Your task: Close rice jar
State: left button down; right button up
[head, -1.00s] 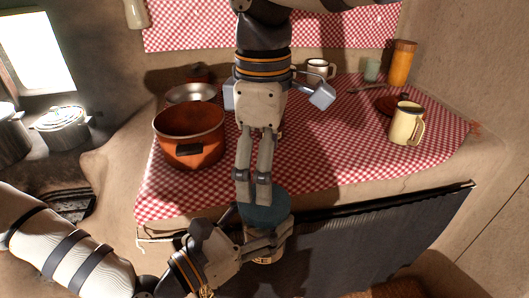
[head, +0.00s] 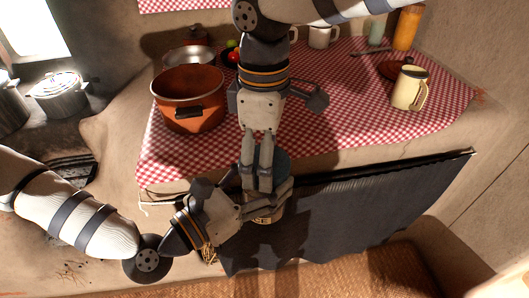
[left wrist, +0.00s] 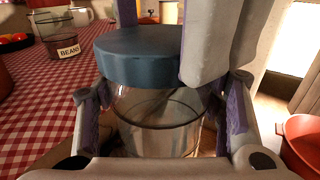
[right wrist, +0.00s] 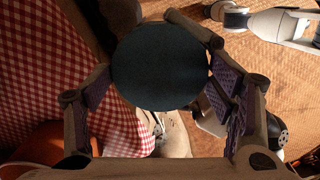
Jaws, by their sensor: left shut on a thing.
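The rice jar (left wrist: 158,125) is a clear glass jar, upright in the left wrist view; no label shows. My left gripper (head: 268,207) is shut around its glass body, in front of the table's edge. The round blue lid (left wrist: 140,55) is at the jar's mouth, roughly level; I cannot tell if it is fully seated. It fills the middle of the right wrist view (right wrist: 160,65). My right gripper (head: 258,185) points down from above, its fingers on both sides of the lid. Whether they press on it is unclear. In the head view the arms hide most of the jar.
An orange pot (head: 190,98), a metal bowl (head: 190,57) and a cream mug (head: 409,90) stand on the checked cloth (head: 335,110). A beans jar (left wrist: 62,38) shows in the left wrist view. A dark curtain (head: 370,205) hangs below the table's edge. The cloth's right middle is clear.

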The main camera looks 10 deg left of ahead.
jog(key=o, duration=1.4)
notch_tip(320, 180, up, 12)
jog(key=shift+w, duration=0.1)
jog(key=shift+f, duration=0.1)
